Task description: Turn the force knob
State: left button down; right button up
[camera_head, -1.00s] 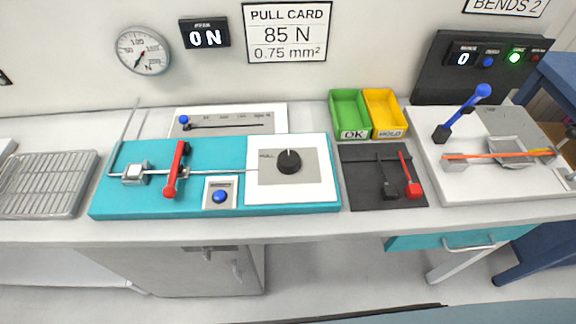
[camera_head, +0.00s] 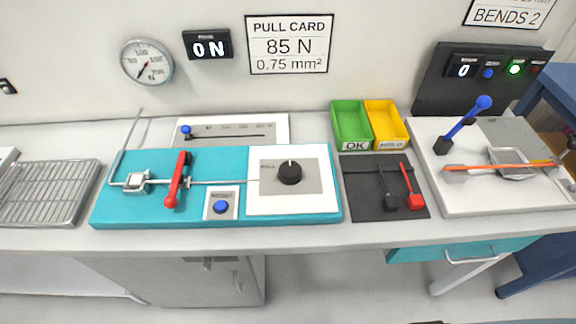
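The force knob (camera_head: 290,173) is a round black knob with a white pointer line that points straight up. It sits on a grey panel inside a white plate (camera_head: 290,205) marked PULL, on the right of the teal base (camera_head: 130,212). A thin rod runs from the plate left to a red lever (camera_head: 173,188) and a metal clamp block (camera_head: 135,182). A blue button (camera_head: 221,207) sits below the rod. The pull card (camera_head: 290,44) on the wall reads 85 N, 0.75 mm². Neither of my grippers shows in the head view.
A dial gauge (camera_head: 147,63) and a display (camera_head: 207,44) reading 0 N are on the wall. Green (camera_head: 350,124) and yellow (camera_head: 384,118) bins stand behind a dark mat (camera_head: 372,207) with tools. A bending fixture (camera_head: 480,195) is at right, a wire rack (camera_head: 47,192) at left.

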aim_at(290, 174)
jog(key=k, duration=1)
jog(key=u, duration=0.9)
jog(key=i, duration=0.7)
jog(key=z, duration=0.5)
